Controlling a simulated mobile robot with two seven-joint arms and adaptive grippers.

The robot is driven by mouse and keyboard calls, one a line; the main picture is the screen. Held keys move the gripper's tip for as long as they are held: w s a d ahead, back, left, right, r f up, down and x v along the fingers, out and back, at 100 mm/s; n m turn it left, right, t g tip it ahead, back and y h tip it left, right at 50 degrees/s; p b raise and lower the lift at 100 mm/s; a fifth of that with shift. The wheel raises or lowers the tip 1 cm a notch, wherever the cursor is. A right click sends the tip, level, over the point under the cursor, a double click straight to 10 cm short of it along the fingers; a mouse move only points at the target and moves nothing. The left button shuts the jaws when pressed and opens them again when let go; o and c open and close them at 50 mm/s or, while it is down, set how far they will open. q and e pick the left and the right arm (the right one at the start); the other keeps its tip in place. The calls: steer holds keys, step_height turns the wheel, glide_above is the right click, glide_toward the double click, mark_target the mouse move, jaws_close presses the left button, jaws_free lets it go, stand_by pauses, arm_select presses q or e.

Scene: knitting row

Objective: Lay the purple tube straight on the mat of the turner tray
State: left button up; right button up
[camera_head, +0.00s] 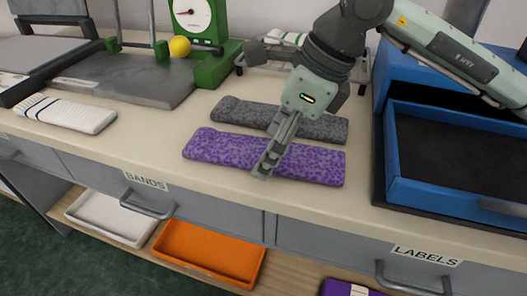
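The purple speckled tube (215,147) lies flat on the cream counter, long side roughly along the front edge. My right gripper (264,172) reaches down over its middle and hides part of it. Its fingers look close together, seen nearly edge-on; I cannot tell whether they grip the tube. A blue open-fronted tray or box (393,166) with a dark floor stands at the right; I cannot tell whether it is the turner tray and its mat. My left gripper is not in view.
A grey speckled tube (328,128) lies just behind the purple one. A white striped tube (65,112) lies at the left. A green scale-like device (208,70) with a yellow ball (180,46) and a metal rack (363,75) stand behind. White (117,232) and orange (210,252) trays sit below.

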steer(key=c, duration=0.7)
steer(key=shift+o, duration=0.2)
steer(key=shift+r, duration=0.15)
